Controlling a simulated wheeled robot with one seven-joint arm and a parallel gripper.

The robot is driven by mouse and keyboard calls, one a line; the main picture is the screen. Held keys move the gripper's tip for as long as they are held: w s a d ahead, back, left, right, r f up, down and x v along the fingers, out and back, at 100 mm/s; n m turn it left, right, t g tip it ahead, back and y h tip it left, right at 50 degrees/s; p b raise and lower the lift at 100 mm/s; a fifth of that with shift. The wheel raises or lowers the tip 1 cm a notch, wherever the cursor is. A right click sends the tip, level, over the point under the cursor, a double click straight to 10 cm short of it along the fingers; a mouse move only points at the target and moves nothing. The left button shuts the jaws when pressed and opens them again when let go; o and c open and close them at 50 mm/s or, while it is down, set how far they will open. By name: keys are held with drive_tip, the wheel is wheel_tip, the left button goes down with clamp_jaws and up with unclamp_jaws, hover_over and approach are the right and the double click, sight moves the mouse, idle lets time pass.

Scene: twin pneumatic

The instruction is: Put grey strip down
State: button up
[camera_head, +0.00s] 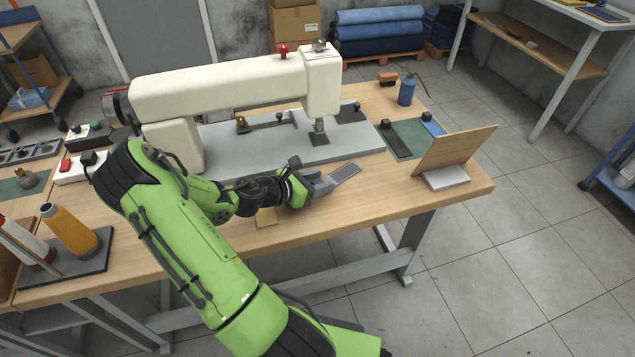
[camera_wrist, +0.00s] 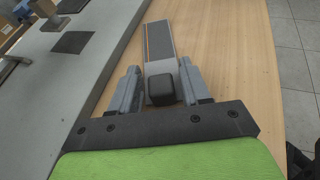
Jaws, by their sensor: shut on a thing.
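The grey strip (camera_wrist: 160,42) is a flat dark grey piece with a thin orange line along one side. It joins a lighter grey block with a black knob (camera_wrist: 161,90) at its near end. My gripper (camera_wrist: 160,86) is shut on this near end, one finger on each side. In the head view the strip (camera_head: 346,172) points away to the right from my gripper (camera_head: 322,185), low over the front of the wooden table (camera_head: 440,198). I cannot tell whether the strip touches the tabletop.
A white sewing machine (camera_head: 220,88) on a grey bed plate (camera_head: 350,146) stands behind my gripper. A wooden board (camera_head: 455,150) leans in a light stand at the right. Bare tabletop lies right of the strip.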

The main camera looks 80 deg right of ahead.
drive_tip(key=o, duration=1)
drive_tip(key=shift+f, duration=0.1)
drive_tip(key=shift+o, duration=0.2)
